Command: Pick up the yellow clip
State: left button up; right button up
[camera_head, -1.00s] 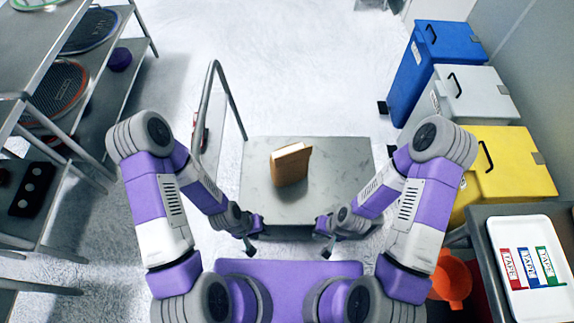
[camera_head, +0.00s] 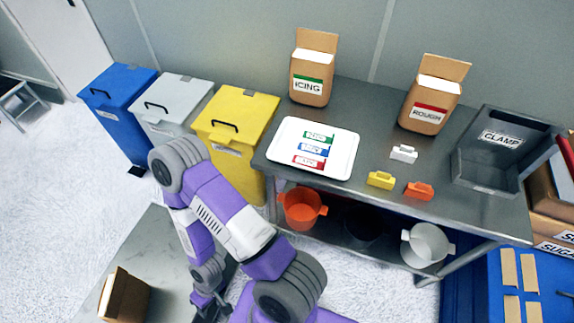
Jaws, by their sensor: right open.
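The yellow clip (camera_head: 381,180) lies on the grey metal table (camera_head: 340,192), close to its front edge. An orange clip (camera_head: 419,190) lies to its right, and a white clip (camera_head: 404,153) lies behind them. My right gripper (camera_head: 208,300) hangs low at the bottom left of the view, near the floor cart, well away from the yellow clip. It is open, with nothing seen between its fingers. My left gripper is out of view.
Icing (camera_head: 310,88) and rough (camera_head: 427,118) bags stand behind. A clamp bin (camera_head: 470,160) is at the right. A yellow bin (camera_head: 235,115) stands at the table's left end. The cart (camera_head: 150,240) carries a brown box.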

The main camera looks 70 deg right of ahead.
aim_at(381, 179)
jog(key=z, duration=0.55)
jog(key=k, duration=1.25)
jog(key=z, duration=0.9)
jog(key=i, duration=0.7)
jog(key=z, duration=0.4)
